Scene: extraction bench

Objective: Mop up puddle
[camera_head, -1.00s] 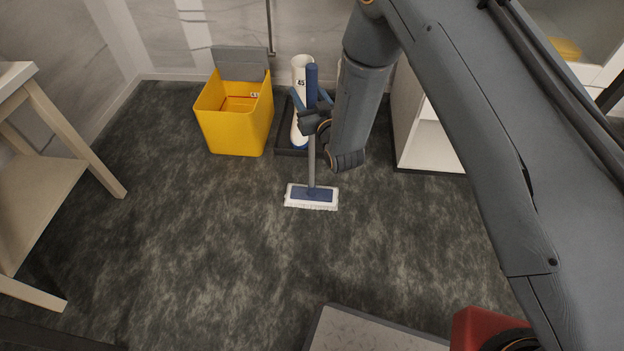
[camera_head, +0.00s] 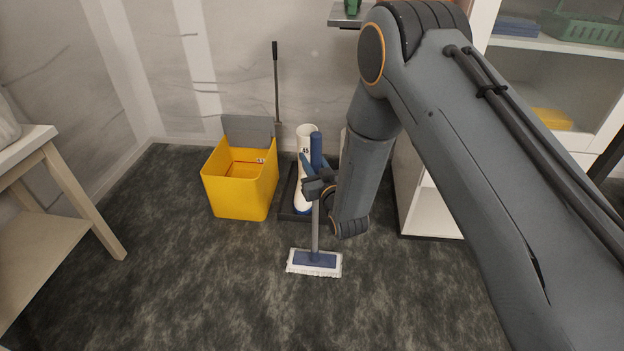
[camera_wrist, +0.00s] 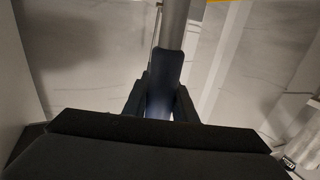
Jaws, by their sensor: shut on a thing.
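A mop with a blue handle grip, grey pole and white-fringed blue head (camera_head: 314,262) stands nearly upright, its head at the dark floor in the head view. My gripper (camera_head: 312,178) is shut on the mop's handle; in the wrist view the blue grip (camera_wrist: 163,90) sits between the two dark fingers. No puddle can be made out on the mottled dark floor in these views.
A yellow bin (camera_head: 240,190) with a grey flap stands left of the mop. A white bottle (camera_head: 304,140) stands in a dark tray (camera_head: 290,212) behind it. A white cabinet (camera_head: 425,205) is on the right, a wooden table (camera_head: 75,190) on the left. The front floor is clear.

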